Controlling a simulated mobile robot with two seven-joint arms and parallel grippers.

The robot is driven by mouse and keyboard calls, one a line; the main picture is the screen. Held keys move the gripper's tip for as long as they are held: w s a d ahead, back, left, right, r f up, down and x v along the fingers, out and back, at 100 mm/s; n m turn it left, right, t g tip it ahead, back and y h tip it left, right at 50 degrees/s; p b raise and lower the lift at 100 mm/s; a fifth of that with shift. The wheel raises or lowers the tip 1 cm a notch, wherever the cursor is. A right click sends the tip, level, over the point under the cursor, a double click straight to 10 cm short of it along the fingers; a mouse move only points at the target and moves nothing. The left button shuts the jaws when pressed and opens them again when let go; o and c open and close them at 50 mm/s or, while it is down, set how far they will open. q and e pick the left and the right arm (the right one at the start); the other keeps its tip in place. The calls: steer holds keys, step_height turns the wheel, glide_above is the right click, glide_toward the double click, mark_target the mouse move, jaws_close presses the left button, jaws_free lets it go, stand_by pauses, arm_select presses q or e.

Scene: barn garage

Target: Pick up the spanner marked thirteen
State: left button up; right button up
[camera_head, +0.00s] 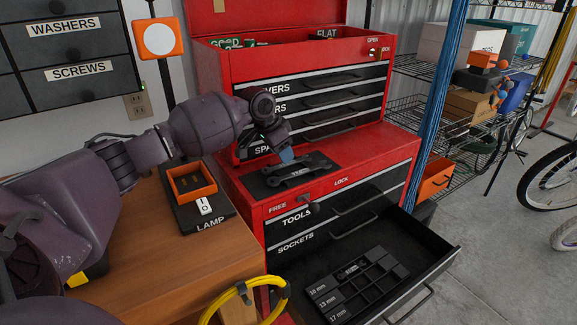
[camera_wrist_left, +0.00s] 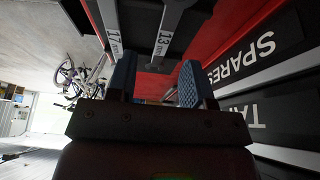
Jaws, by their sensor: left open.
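The spanner marked thirteen (camera_wrist_left: 165,42) shows in the left wrist view, its label facing me, beside a spanner marked 17 (camera_wrist_left: 112,38). In the head view the spanners lie on a black tray (camera_head: 258,187) on the red chest's ledge; their marks are too small to read there. My left gripper (camera_head: 286,156) is just above the tray's back edge. Its two blue-padded fingers (camera_wrist_left: 157,78) are apart with nothing held. The thirteen spanner shows beyond the gap between them. I cannot tell whether a finger touches it. My right gripper is not in view.
The red tool chest (camera_head: 352,153) stands behind and below the tray. A wooden bench (camera_head: 150,255) on the left holds an orange bin (camera_head: 192,184) and a lamp switch (camera_head: 205,208). Drawer fronts rise close behind my gripper.

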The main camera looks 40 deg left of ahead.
arm_select(q)
steer(key=x, duration=0.3)
steer(key=shift+a+b, duration=0.15)
steer(key=shift+b, duration=0.15)
steer(key=shift+w+f, duration=0.15)
steer(key=shift+f, duration=0.1)
steer(key=shift+r, duration=0.15)
steer(key=shift+c, duration=0.5)
jaws_close()
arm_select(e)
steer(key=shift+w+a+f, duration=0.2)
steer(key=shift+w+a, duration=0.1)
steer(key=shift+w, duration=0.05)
